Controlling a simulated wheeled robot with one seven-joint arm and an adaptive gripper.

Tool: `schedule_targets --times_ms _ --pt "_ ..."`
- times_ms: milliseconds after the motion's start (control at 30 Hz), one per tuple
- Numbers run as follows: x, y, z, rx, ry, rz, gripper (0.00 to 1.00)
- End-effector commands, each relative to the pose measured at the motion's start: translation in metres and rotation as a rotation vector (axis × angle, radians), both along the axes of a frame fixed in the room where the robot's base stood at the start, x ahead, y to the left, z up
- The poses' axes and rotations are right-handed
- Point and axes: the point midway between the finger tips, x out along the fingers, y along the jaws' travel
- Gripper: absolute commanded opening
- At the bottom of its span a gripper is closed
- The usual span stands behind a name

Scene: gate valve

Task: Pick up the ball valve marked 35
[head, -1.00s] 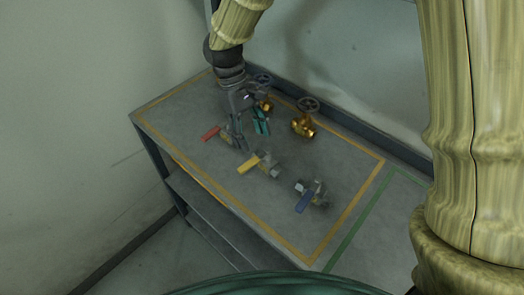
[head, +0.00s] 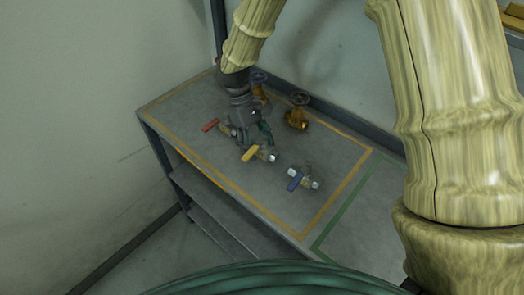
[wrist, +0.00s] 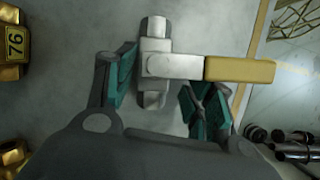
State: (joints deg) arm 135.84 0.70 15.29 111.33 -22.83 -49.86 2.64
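Three ball valves lie on the grey bench, with red (head: 210,125), yellow (head: 250,154) and blue (head: 294,182) handles. I cannot read the mark 35 on any of them. My gripper (head: 252,142) is low over the bench, just behind the yellow-handled valve. In the wrist view my gripper (wrist: 163,92) is open, its teal pads apart. The yellow-handled valve's silver body (wrist: 155,68) shows ahead of and between the fingers, and its handle (wrist: 240,70) points right past the right finger. I cannot tell whether a pad touches it.
Two brass gate valves with handwheels (head: 297,118) stand at the back of the bench, one partly behind my gripper. A plate reading 76 (wrist: 15,42) shows on a brass part at the wrist view's left edge.

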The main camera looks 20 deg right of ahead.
Motion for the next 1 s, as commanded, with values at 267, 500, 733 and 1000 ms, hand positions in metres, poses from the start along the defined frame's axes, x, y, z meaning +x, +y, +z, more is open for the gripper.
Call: schedule_targets --times_ms 267,500,733,1000 --pt "0.008 0.001 -0.004 0.0 0.007 0.001 0.0" --pt "0.008 0.001 -0.004 0.0 0.007 0.0 0.0" --pt "0.008 0.001 0.001 0.001 0.005 0.0 0.0" --pt "0.008 0.001 0.029 0.001 0.003 0.0 0.0"
